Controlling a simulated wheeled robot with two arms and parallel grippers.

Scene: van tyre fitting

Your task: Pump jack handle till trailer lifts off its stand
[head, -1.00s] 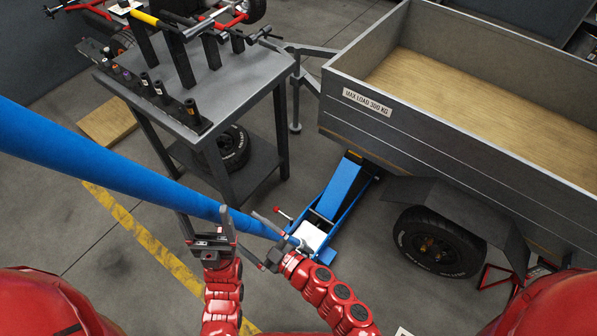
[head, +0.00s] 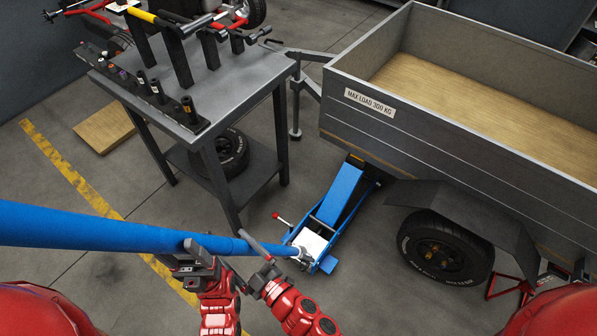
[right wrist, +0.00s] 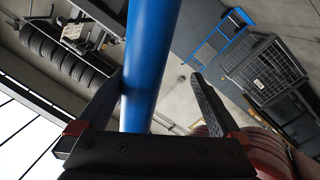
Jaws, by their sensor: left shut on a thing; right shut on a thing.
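The blue trolley jack (head: 341,192) stands on the floor with its front end under the grey trailer (head: 440,140). Its long blue handle (head: 90,229) runs from the jack's rear to the left edge of the head view, nearly level in the picture. My left gripper (head: 196,256) is shut on the handle. My right gripper (head: 259,250) is shut on it closer to the jack. In the right wrist view the handle (right wrist: 150,65) passes between the right gripper's fingers. A red stand (head: 510,283) shows partly beside the trailer wheel; its contact with the trailer is hidden.
A grey workbench (head: 235,92) with tools and sockets stands left of the jack, a tyre (head: 228,154) on its lower shelf. The trailer wheel (head: 440,248) is right of the jack. A wooden board (head: 104,127) lies on the floor. Floor between bench and jack is clear.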

